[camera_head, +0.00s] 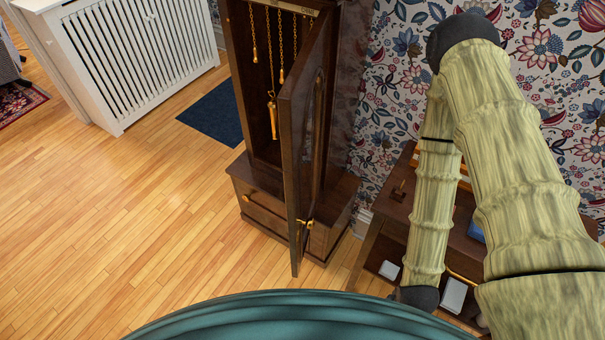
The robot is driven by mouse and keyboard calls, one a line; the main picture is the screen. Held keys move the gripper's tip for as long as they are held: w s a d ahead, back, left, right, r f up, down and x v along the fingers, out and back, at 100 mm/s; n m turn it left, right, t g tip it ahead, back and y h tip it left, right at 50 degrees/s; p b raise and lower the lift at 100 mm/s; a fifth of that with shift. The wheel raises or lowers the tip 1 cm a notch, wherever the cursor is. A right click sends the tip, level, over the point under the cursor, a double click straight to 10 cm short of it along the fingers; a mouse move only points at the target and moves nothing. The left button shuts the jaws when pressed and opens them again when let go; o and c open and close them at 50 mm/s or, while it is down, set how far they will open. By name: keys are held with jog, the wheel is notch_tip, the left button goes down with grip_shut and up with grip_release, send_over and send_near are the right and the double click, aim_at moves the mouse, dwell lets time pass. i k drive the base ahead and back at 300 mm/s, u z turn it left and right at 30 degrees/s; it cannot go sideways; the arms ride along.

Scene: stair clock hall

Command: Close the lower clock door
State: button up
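The tall dark wood clock case (243,62) stands in the upper middle of the head view. Its lower door (299,160) is open and swung out toward me, seen nearly edge-on. Brass fittings (306,224) show near the door's lower part. Inside the open case hang chains (270,50) with brass-coloured weights (272,118). The door hides part of the case's interior and of the base. My arm comes in from the right, bends at the top and runs down to a dark joint at the lower right. My gripper is not in view.
A dark wood shelf unit (367,249) with small items stands right of the clock, behind my arm. A white radiator cover (140,60) and dark blue mat (213,112) are at left. Floral wallpaper (392,60) covers the back wall. The wood floor (110,215) at left is clear.

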aim_at(301, 107)
jog(key=u, duration=0.25)
jog(key=k, duration=1.3)
jog(key=z, duration=0.7)
jog(key=i, duration=0.5)
jog(key=u, duration=0.1)
